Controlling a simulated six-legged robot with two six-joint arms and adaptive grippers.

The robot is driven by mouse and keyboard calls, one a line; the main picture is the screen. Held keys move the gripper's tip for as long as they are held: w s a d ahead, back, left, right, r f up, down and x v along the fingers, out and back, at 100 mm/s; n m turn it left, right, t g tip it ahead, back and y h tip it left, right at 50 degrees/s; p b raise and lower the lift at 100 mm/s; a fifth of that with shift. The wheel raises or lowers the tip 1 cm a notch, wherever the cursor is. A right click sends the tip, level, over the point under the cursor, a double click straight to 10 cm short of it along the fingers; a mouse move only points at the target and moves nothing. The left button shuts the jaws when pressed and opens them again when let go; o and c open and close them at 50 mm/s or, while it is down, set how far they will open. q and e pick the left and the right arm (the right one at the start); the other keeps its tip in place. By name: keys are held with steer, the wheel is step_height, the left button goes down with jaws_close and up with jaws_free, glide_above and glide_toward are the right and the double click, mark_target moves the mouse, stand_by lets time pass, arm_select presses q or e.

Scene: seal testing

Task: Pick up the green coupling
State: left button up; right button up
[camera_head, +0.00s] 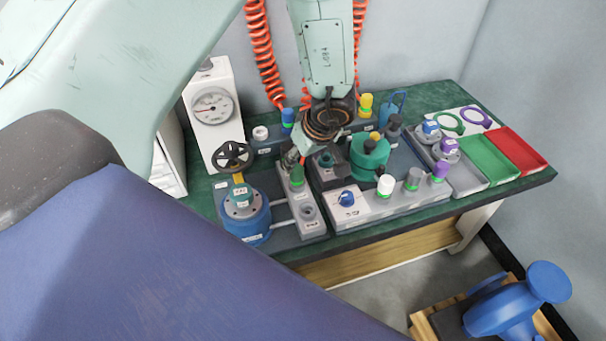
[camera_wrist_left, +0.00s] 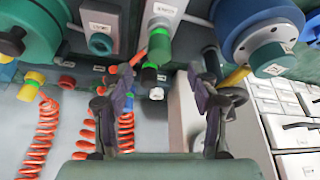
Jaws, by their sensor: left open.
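A green coupling (camera_head: 296,175) stands upright on the grey block at the left of the bench. It also shows in the left wrist view (camera_wrist_left: 159,46), beyond the gap between my fingers. My left gripper (camera_head: 291,157) hangs just above and behind the coupling in the head view, partly hidden by its own wrist. In the left wrist view its two dark fingers (camera_wrist_left: 161,88) are spread with nothing between them. My right gripper is in neither view.
A blue valve (camera_head: 246,214) with a black handwheel stands left of the block. A green round housing (camera_head: 369,158) stands to the right. A white gauge box (camera_head: 212,108) is behind left. Green (camera_head: 487,159) and red (camera_head: 520,149) trays lie at the right.

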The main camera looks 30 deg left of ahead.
mark_target(297, 168)
arm_select(q)
steer(key=shift+w+a+f, duration=0.1)
steer(key=shift+a+f, duration=0.3)
steer(key=shift+f, duration=0.1)
steer(key=shift+a+f+b, duration=0.2)
steer(key=shift+f+b, duration=0.25)
steer(key=shift+b, duration=0.1)
steer(key=shift+w+a+f+b, duration=0.15)
steer(key=shift+f+b, duration=0.3)
steer(key=shift+f, duration=0.1)
steer(key=b+x, duration=0.3)
steer(key=x, duration=0.2)
steer(key=shift+w, duration=0.2)
steer(key=shift+r, duration=0.1)
steer(key=shift+c, duration=0.5)
steer(key=shift+s, duration=0.1)
steer(key=shift+c, duration=0.7)
jaws_close()
